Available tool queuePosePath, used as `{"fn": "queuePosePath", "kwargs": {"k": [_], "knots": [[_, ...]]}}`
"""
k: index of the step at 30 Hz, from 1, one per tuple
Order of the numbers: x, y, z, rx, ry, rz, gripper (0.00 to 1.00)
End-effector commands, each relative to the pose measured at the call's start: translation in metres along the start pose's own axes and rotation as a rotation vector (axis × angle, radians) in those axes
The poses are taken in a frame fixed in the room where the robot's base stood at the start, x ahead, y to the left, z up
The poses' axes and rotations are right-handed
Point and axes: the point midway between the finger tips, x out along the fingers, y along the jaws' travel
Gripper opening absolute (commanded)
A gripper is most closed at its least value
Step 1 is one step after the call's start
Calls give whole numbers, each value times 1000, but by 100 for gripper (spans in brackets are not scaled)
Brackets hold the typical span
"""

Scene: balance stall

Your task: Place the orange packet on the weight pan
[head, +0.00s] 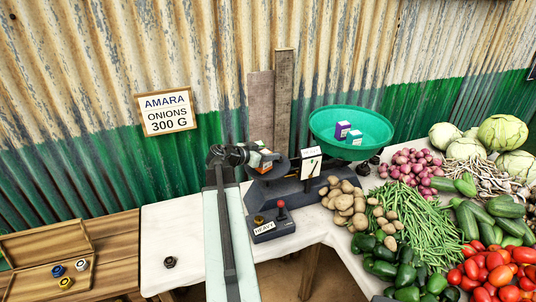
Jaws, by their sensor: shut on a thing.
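My gripper (258,157) is at the end of my arm, in the middle of the view, shut on the small orange packet (265,151). The packet is partly hidden by the jaws. The dark round weight pan (284,168) of the balance is right at the gripper, on the scale's left side. The packet and jaws overlap the pan in the picture; I cannot tell whether the packet touches it. The green bowl (322,122) on the scale's right side holds a purple packet (342,130) and a teal packet (354,138).
A small box with a red-knobbed lever (281,212) and a "HEAVY" label stands in front of the scale. Potatoes (345,205) and other vegetables crowd the right. A dark hexagonal weight (170,262) lies on the white cloth. A wooden box (50,265) with several weights is at left.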

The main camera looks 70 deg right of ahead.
Motion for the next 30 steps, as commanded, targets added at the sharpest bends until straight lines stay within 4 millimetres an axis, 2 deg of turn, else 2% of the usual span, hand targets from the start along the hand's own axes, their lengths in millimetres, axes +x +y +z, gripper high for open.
{"fn": "queuePosePath", "kwargs": {"k": [8, 27, 28, 30], "knots": [[-1, 0, -1, 0, 0, -1, 0], [4, -1, 12, -1, 0, -2, 0], [3, -1, 11, -1, 0, -2, 45], [3, -1, 10, -1, 0, -2, 65]]}}
